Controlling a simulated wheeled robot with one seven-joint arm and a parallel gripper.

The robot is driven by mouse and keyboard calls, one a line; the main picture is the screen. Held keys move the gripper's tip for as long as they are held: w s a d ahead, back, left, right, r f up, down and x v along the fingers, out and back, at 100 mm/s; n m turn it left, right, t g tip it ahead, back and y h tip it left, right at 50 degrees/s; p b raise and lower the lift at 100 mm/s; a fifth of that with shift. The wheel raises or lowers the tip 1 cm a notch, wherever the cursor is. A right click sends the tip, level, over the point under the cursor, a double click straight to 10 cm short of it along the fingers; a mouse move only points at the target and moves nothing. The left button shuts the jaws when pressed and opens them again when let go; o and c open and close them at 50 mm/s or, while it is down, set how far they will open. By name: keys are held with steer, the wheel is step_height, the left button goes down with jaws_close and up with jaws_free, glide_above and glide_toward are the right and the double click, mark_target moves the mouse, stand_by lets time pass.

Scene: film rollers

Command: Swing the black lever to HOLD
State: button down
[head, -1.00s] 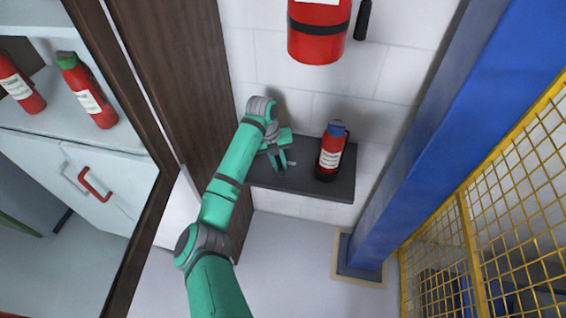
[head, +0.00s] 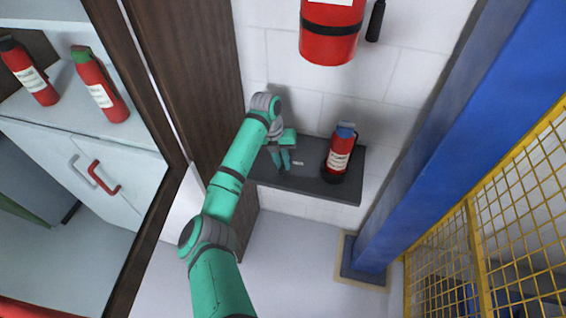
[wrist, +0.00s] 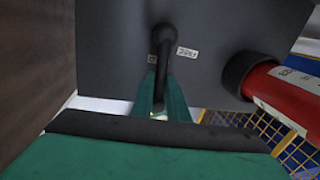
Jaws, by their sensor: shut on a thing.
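The black lever (wrist: 163,42) shows in the wrist view on a dark grey shelf (wrist: 110,45). It has a rounded knob end at the top and a slim bar running down between my fingers. My gripper (wrist: 161,92) has its teal fingers closed on either side of the lever's lower bar. In the head view my gripper (head: 284,164) is low over the left part of the same shelf (head: 315,188); the lever is too small or hidden there.
A red extinguisher with a blue top (head: 338,155) stands on the shelf right of my gripper. Another red extinguisher (head: 330,35) hangs on the wall above. A brown wooden panel (head: 190,90) is close on the left. A blue post (head: 450,130) and yellow mesh (head: 500,210) are at right.

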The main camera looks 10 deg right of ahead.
steer(key=c, duration=1.8)
jaws_free()
steer(key=shift+w, duration=0.1)
steer(key=shift+o, duration=0.4)
step_height(320, 180, up, 11)
steer(key=a, duration=0.2)
steer(key=shift+w+f, duration=0.2)
steer(key=shift+w, duration=0.05)
